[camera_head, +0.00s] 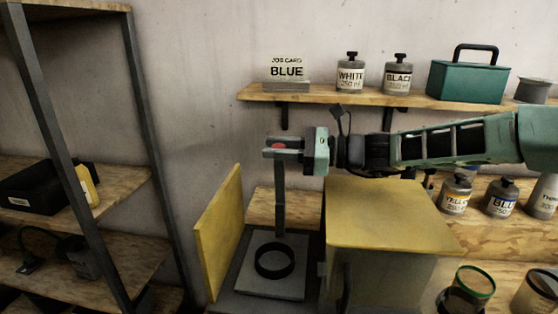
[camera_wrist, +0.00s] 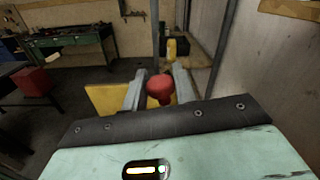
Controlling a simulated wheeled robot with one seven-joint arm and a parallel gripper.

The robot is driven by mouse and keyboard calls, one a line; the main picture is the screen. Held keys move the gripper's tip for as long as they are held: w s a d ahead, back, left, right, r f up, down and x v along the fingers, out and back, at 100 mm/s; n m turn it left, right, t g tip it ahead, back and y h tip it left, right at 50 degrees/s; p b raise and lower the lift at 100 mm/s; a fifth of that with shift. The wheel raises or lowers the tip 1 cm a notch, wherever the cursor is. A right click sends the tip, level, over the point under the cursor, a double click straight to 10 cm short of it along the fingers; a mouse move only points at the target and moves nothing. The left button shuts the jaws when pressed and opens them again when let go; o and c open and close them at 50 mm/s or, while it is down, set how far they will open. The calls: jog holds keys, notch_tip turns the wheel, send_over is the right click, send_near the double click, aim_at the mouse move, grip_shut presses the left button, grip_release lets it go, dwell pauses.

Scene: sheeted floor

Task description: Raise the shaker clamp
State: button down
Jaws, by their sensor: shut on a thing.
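The shaker's clamp has a red knob (camera_wrist: 160,88), which also shows as a small red patch in the head view (camera_head: 278,146). My gripper (camera_head: 282,147) reaches in from the right and is shut on this knob; in the wrist view the knob sits between the two grey fingers. A dark upright post (camera_head: 280,195) stands below the gripper, behind a black ring (camera_head: 274,261) on the shaker's grey plate (camera_head: 262,290). No can shows in the ring. The fingers hide where the knob joins the clamp.
A yellow panel (camera_head: 218,235) stands open left of the plate, and a yellow-topped box (camera_head: 390,215) is close on its right, under my arm. A wall shelf (camera_head: 335,96) above holds a BLUE job card (camera_head: 287,70), WHITE and BLACK cans and a green case (camera_head: 466,80).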

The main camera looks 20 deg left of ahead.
jog(key=s+d+f+n+b, duration=0.1)
jog(key=s+n+b, duration=0.3)
jog(key=b, duration=0.6)
jog(key=shift+s+d+f+n, duration=0.2)
jog(key=shift+s+f+n, duration=0.2)
jog(key=shift+s+f, duration=0.4)
jog(key=shift+r, duration=0.1)
jog(key=c, duration=1.2)
grip_release()
jog(key=shift+o, duration=0.2)
jog(key=b+v, duration=0.2)
jog(key=v, duration=1.5)
jog(key=shift+d, duration=0.15)
